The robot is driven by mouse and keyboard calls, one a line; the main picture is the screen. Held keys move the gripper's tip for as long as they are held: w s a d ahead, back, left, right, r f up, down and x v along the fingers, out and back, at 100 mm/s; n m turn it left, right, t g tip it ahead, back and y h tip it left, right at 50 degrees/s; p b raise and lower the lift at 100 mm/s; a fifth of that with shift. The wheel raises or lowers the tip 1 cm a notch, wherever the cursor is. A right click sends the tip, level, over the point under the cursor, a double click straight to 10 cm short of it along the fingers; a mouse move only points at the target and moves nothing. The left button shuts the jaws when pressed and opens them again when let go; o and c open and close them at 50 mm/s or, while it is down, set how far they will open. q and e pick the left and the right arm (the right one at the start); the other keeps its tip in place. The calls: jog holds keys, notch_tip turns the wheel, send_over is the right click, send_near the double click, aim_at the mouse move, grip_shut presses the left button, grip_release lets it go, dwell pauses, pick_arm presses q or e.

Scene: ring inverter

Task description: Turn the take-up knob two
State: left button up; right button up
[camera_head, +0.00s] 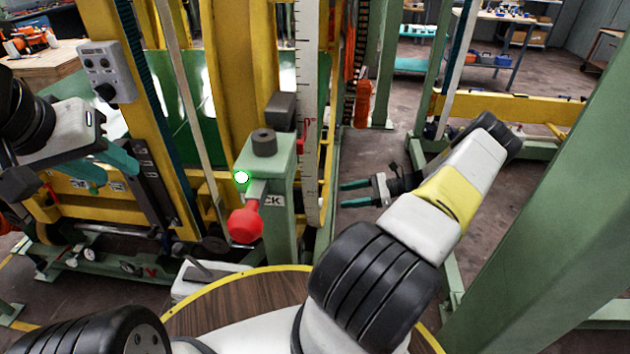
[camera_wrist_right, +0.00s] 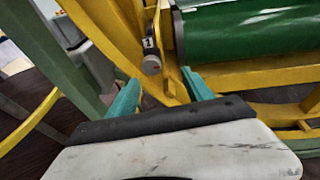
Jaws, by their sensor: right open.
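In the right wrist view a grey round knob (camera_wrist_right: 151,65) sits on a yellow frame under a small white number tag (camera_wrist_right: 149,43). The number is too small to read surely, so I cannot tell whether this is take-up knob two. My right gripper (camera_wrist_right: 162,86) is open, with its teal fingers pointing toward the knob and apart from it. In the head view my right gripper (camera_head: 346,194) is right of the green post, with nothing between its fingers. No take-up knob shows clearly there. My left gripper (camera_head: 125,158) is at the left near the yellow frame; its opening is unclear.
A green post (camera_head: 280,215) carries a red ball-ended lever (camera_head: 246,224) and a label partly reading "CK". A grey control box (camera_head: 105,70) is on the left yellow column. A green roller (camera_wrist_right: 250,28) lies right of the knob.

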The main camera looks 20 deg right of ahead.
aim_at(317, 204)
jog(key=w+a+f+m+t+y, duration=0.1)
jog(key=a+f+m+t+y, duration=0.1)
jog(key=a, duration=0.6)
jog(key=shift+f+m+y, duration=0.3)
jog(key=shift+m, duration=0.1)
jog(key=shift+w, duration=0.1)
grip_shut()
jog(key=shift+d, duration=0.1)
jog(key=shift+n, duration=0.3)
jog(key=n, duration=2.3)
